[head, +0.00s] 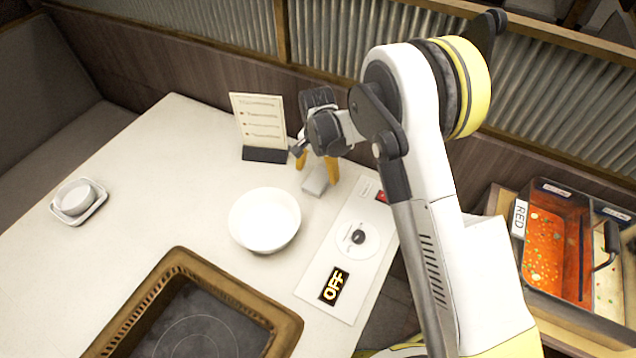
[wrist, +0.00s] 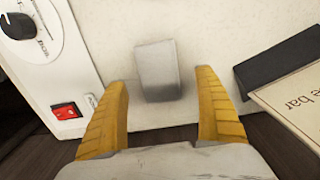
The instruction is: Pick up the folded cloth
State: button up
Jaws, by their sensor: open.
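The folded cloth (head: 315,186) is a small grey-white block on the table. In the wrist view the cloth (wrist: 157,66) lies ahead of and between my two yellow fingers, with a gap on each side. My gripper (head: 317,171) points down over the cloth in the head view. It is open and empty; its fingertips (wrist: 162,86) are spread wider than the cloth. I cannot tell how high the fingertips are above the table.
A menu stand (head: 260,125) is close left of my gripper. A white bowl (head: 265,222) and a control panel (head: 345,255) marked OFF stand nearby. A framed hotplate (head: 190,318) is in front, small stacked dishes (head: 76,199) far left, sauce wells (head: 553,250) right.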

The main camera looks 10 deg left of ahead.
aim_at(318, 179)
notch_tip(318, 179, down, 4)
jog(key=shift+r+b, duration=0.25)
jog(key=shift+b, duration=0.2)
jog(key=shift+d+r, duration=0.1)
jog(key=shift+r, duration=0.05)
jog(key=c, duration=1.2)
jog(key=shift+o, duration=0.2)
notch_tip(318, 179, up, 4)
jog(key=shift+r+p, duration=0.15)
jog(key=shift+p, duration=0.85)
jog(key=d+r+p, duration=0.1)
jog(key=d+r, duration=0.2)
jog(key=d, duration=0.2)
jog(key=s+d+r+p, duration=0.1)
jog(key=d+r+p, duration=0.1)
jog(key=d, duration=0.4)
jog(key=shift+d+r, duration=0.3)
jog(key=shift+r, duration=0.55)
